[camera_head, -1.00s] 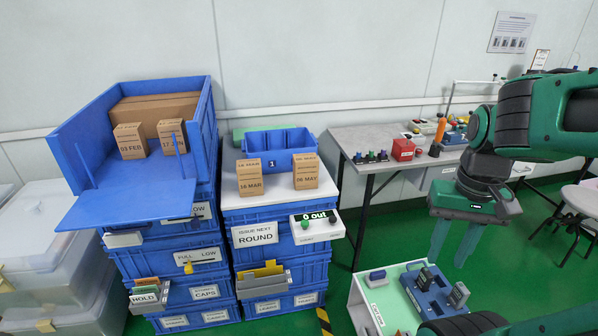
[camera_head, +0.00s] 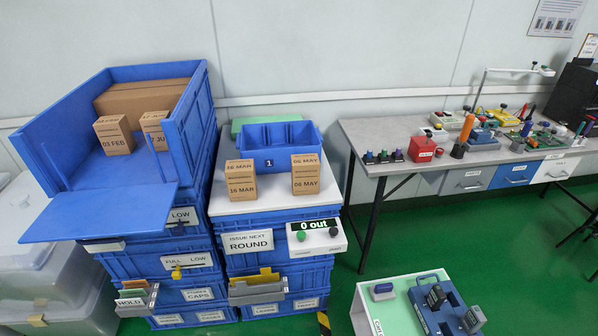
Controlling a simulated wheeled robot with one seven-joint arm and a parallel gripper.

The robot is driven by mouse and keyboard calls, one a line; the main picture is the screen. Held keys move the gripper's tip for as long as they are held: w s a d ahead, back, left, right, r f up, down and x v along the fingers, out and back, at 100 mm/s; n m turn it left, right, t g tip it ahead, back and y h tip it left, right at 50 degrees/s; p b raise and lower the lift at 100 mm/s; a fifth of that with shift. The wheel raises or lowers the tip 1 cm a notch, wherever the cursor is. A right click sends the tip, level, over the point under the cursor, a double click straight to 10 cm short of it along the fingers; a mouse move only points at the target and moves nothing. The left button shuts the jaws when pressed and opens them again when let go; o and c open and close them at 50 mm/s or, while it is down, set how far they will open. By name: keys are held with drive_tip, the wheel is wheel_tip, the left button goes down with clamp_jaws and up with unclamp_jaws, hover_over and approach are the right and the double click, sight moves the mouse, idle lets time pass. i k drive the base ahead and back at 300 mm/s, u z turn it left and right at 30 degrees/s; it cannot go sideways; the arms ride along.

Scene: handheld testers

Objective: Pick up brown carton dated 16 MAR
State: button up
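The brown carton dated 16 MAR (camera_head: 241,181) stands upright on the white top of a stack of blue crates, left of a second brown carton dated 06 MAY (camera_head: 305,175). The two cartons are apart, with a bare strip of white top between them. Both dates face me. My gripper is out of the picture now, so its opening does not show.
A blue divided bin (camera_head: 268,149) stands behind the cartons. The open blue crate (camera_head: 60,144) at left holds cartons dated 03 FEB (camera_head: 114,136) and 17 JU- (camera_head: 155,131). A control box reading "0 out" (camera_head: 316,237) sits at the front edge. A workbench (camera_head: 372,133) stands right.

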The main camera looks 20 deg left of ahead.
sight(240, 174)
drive_tip(key=z, duration=1.95)
drive_tip(key=k, duration=2.45)
drive_tip(key=u, duration=1.35)
drive_tip(key=i, duration=1)
drive_tip(key=u, duration=0.05)
